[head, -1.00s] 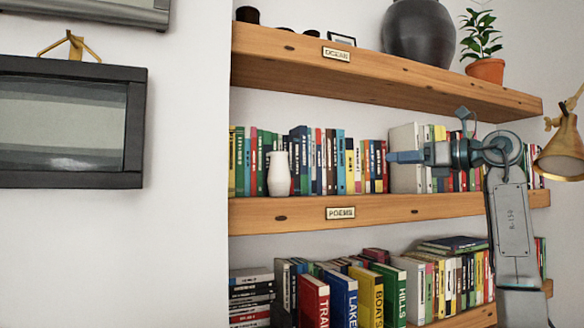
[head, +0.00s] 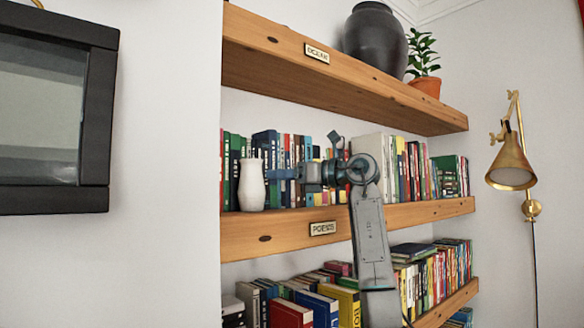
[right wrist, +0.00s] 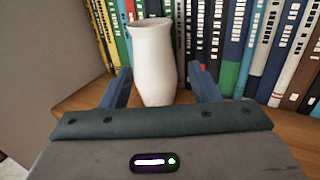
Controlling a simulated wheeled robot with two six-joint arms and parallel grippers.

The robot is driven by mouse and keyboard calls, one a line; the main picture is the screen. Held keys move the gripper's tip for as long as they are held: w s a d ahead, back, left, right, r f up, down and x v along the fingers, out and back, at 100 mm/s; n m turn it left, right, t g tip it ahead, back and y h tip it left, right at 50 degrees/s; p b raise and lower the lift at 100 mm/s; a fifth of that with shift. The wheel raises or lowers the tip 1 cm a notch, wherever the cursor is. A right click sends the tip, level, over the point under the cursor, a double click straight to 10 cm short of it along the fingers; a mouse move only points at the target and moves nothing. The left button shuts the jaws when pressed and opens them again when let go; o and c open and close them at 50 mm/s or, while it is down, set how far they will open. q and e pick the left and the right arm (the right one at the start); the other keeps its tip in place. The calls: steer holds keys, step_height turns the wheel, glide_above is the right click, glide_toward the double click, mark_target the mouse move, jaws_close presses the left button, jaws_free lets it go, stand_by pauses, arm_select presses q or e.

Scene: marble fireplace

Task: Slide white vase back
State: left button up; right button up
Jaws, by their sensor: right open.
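The white vase (head: 251,186) stands upright on the middle shelf near its left end, in front of the row of books. It also shows in the right wrist view (right wrist: 154,62), straight ahead and partly between the fingers. My right gripper (head: 276,174) reaches in from the right, with its fingertips close to the vase. In the right wrist view my right gripper (right wrist: 160,82) is open, one finger to each side of the vase's lower body. I cannot tell whether either finger touches it. My left gripper is not in view.
The middle shelf (head: 400,214) carries a "POEMS" plate and several upright books (right wrist: 240,40) close behind the vase. The upper shelf (head: 340,85) above it holds a dark pot (head: 375,42) and a plant (head: 424,62). A brass lamp (head: 513,165) hangs on the right wall.

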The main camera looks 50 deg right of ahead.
mark_target(257, 177)
steer(key=x, duration=0.2)
steer(key=a+p+x, duration=0.1)
steer(key=x, duration=0.2)
steer(key=shift+s+r, duration=0.15)
steer(key=shift+s, duration=0.1)
steer(key=x, duration=0.3)
steer(key=shift+a+p, duration=0.25)
steer(key=shift+p, duration=0.05)
steer(key=shift+d, duration=0.4)
steer(key=c, duration=0.4)
steer(key=shift+c, duration=1.7)
steer(key=shift+d, duration=0.1)
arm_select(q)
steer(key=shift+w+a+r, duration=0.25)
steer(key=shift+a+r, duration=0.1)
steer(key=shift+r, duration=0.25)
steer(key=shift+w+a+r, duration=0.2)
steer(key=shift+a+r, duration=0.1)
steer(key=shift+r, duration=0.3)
arm_select(e)
steer(key=shift+s+d, duration=0.15)
steer(key=shift+d, duration=0.05)
